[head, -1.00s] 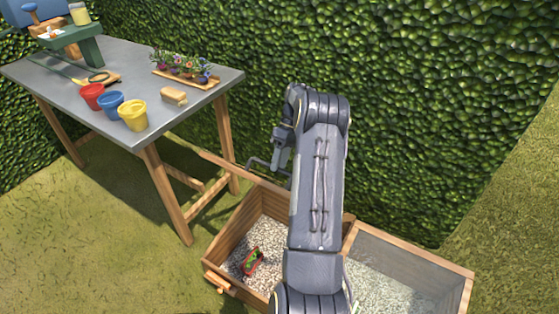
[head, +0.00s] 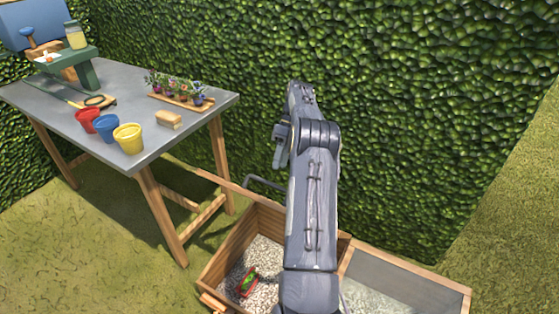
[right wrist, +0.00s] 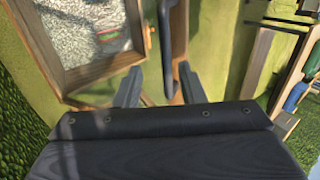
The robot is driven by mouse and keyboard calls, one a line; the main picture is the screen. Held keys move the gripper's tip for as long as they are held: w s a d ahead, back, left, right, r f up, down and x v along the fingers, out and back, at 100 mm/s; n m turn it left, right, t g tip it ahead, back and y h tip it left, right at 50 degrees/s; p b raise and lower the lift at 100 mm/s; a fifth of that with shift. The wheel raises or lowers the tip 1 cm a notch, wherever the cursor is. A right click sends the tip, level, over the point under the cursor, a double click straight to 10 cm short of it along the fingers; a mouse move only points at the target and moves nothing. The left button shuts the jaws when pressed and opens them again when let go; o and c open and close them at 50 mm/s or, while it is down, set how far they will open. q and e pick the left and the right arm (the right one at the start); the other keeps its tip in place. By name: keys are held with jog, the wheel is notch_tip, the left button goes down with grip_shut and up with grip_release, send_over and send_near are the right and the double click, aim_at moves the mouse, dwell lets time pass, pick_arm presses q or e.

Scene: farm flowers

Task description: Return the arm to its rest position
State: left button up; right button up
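My right arm (head: 312,215) rises through the middle of the head view, above a wooden box. My right gripper (head: 281,148) hangs on the left side of the arm's upper end, partly hidden by the wrist. In the right wrist view my right gripper (right wrist: 160,86) has its two dark fingers apart, with nothing held between them. My left gripper is not in view.
A wooden box (head: 228,252) with gravel stands below, holding a small red and green item (head: 249,284). A grey-topped table (head: 140,82) at left carries red (head: 88,120), blue (head: 107,128) and yellow (head: 128,138) pots and a flower tray (head: 181,103). A hedge (head: 420,100) rises behind.

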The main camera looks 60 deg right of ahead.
jog(key=shift+r, duration=0.1)
jog(key=a+r+m+t+h+p, duration=0.15)
jog(key=a+r+p, duration=0.35)
jog(key=a+r, duration=1.35)
jog(key=s+a+r+t+h+p, duration=0.1)
jog(key=s+a, duration=0.2)
jog(key=a, duration=0.3)
jog(key=s+a+r+t+p, duration=0.1)
jog(key=s+a+r+t, duration=0.1)
jog(key=s+a, duration=0.35)
pick_arm(q)
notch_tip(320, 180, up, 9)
jog(key=p, duration=0.2)
pick_arm(e)
jog(key=s+a+f+t, duration=0.1)
jog(key=s+a+f, duration=0.1)
jog(key=a, duration=0.3)
jog(key=s+a+f, duration=0.2)
jog(key=s+a, duration=0.2)
jog(key=a, duration=0.1)
jog(key=shift+s+f+m+t, duration=0.25)
jog(key=shift+f+m+t, duration=0.1)
jog(key=shift+m, duration=0.1)
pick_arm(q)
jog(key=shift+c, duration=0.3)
